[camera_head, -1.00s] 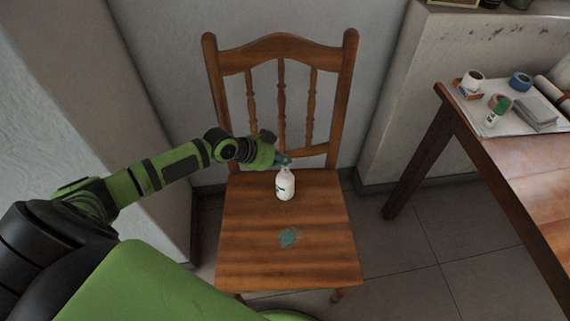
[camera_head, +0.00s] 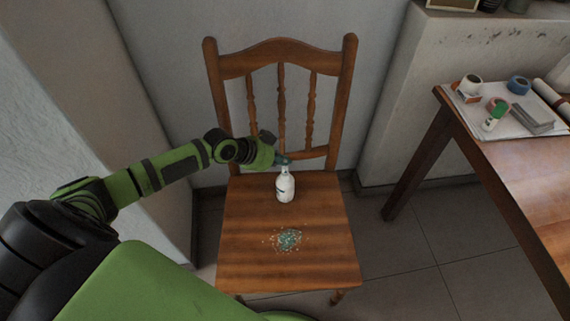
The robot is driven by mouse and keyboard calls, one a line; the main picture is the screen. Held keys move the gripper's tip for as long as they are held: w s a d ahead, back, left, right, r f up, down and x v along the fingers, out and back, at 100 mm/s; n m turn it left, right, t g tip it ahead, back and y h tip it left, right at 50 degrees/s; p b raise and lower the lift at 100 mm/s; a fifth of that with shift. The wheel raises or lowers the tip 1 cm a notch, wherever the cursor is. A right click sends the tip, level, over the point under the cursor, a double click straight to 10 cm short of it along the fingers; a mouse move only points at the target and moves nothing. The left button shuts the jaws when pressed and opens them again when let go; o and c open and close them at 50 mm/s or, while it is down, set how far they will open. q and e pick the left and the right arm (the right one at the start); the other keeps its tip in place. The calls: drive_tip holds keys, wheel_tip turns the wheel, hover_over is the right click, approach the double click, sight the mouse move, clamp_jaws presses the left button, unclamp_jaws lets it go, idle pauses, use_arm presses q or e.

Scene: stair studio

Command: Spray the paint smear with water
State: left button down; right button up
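A wooden chair (camera_head: 240,225) stands in the middle of the view. A teal paint smear (camera_head: 289,240) lies on its seat, with small pale droplets on and around it. A white spray bottle (camera_head: 285,187) with a teal head is upright above the seat, behind the smear. My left gripper (camera_head: 282,160) is at the bottle's head, and its fingers look closed around it. The fingertips are small and partly hidden by the bottle's head. My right gripper is not in view.
A wall is close behind the chair. Tiled floor (camera_head: 420,235) is open between chair and table.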

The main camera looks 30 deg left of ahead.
sight(283, 168)
use_arm(q)
drive_tip(key=shift+r, duration=0.15)
wheel_tip(283, 168, up, 6)
drive_tip(key=p, duration=0.5)
idle(0.4)
idle(1.6)
